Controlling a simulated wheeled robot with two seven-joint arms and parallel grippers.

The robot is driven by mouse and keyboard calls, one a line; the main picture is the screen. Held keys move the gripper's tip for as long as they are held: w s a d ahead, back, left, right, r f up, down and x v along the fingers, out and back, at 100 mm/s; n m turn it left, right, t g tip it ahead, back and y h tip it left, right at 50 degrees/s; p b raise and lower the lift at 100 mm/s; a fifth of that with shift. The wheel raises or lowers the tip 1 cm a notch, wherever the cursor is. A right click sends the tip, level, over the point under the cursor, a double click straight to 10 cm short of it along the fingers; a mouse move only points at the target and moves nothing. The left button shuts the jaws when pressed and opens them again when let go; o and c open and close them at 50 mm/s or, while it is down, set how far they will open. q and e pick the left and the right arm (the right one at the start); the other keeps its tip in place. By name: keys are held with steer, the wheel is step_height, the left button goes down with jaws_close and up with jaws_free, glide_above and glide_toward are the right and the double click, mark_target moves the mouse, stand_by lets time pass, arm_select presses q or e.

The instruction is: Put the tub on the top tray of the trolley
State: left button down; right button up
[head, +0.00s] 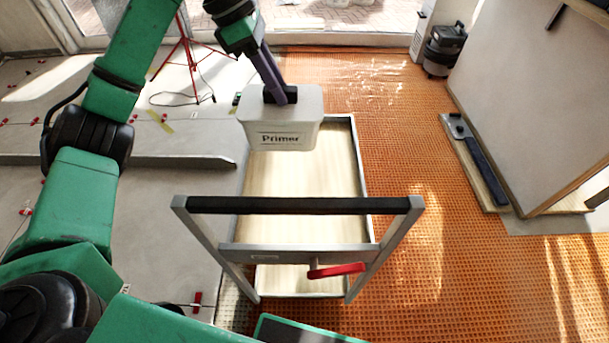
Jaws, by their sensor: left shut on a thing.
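The tub (282,122) is a light grey box marked "Primer". It shows in the head view above the far left part of the trolley's top tray. My left gripper (280,95) is shut on the tub from above, at its top. I cannot tell whether the tub's base touches the tray or hangs above it. The trolley's top tray (320,180) is pale wood with a grey metal rim and looks otherwise empty. The trolley's black push bar (298,205) stands at the near end. My right gripper is not in view.
A red lever (337,270) sits on the trolley's near frame. Orange matting (410,130) covers the floor to the right, with a black-handled tool (478,160) on a board. A red tripod (186,55) and a vacuum (443,48) stand at the back.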

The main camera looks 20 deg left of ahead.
arm_select(q)
step_height(320, 180, down, 7)
steer(key=b, duration=0.4)
steer(key=shift+w+f+b, duration=0.1)
steer(key=shift+b, duration=0.25)
steer(key=shift+f, duration=0.35)
step_height(320, 180, down, 19)
steer(key=b, duration=0.3)
steer(key=shift+b, duration=0.3)
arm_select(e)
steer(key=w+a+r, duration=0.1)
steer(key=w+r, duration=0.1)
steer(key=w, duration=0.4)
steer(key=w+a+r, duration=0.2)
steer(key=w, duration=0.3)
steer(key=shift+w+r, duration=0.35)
arm_select(q)
steer(key=shift+f, duration=0.1)
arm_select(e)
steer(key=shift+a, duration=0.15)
arm_select(q)
steer(key=c, duration=1)
jaws_free()
steer(key=shift+f, duration=0.15)
steer(key=shift+c, duration=0.2)
steer(key=o, duration=0.4)
steer(key=shift+c, duration=0.2)
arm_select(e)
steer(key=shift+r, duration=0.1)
